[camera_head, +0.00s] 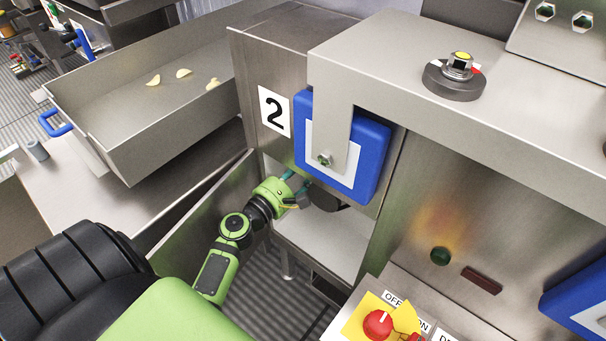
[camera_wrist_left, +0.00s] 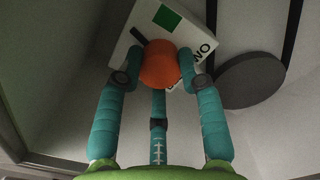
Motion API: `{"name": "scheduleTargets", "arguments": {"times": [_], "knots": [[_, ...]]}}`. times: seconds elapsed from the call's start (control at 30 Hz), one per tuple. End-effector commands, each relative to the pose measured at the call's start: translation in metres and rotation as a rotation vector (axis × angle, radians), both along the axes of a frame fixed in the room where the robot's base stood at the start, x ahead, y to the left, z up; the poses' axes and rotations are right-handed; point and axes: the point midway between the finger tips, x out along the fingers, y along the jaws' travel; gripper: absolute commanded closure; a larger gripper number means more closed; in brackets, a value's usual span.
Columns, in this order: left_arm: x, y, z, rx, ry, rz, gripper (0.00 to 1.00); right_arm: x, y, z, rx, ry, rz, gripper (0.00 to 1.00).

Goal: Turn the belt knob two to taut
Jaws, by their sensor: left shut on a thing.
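The belt knob is an orange round knob (camera_wrist_left: 159,66) in the left wrist view. It sits in front of a white label plate (camera_wrist_left: 143,18) with a green square and partly hidden black lettering. A short dark bar shows at the knob's upper left, toward the plate's edge. My left gripper (camera_wrist_left: 160,62) is shut on the knob, with teal fingers on both sides and one below. In the head view my left gripper (camera_head: 297,182) reaches under the blue-framed panel beside the number 2 sign (camera_head: 274,112). The knob is hidden there. My right gripper is not in view.
A dark round disc (camera_wrist_left: 250,80) is close to the right of the fingers. A steel tray (camera_head: 150,110) with a few chips is at left. A red stop button (camera_head: 378,323) on a yellow plate is at the bottom, and a steel housing (camera_head: 450,60) overhangs at right.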

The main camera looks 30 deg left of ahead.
Motion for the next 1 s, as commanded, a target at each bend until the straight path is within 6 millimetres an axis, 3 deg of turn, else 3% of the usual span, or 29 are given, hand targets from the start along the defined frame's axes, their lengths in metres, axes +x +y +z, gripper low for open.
{"name": "scheduleTargets", "arguments": {"times": [0.03, 0.6, 1.0], "knots": [[-0.002, -0.002, -0.012, 0.045, 0.013, -0.005, 0.95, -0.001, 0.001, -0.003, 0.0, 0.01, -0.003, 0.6], [-0.002, 0.002, -0.008, 0.566, -0.029, -0.001, 0.95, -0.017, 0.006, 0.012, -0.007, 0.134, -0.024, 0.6], [-0.002, 0.005, -0.005, 0.777, -0.048, 0.005, 0.95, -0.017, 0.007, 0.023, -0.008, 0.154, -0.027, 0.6]]}}
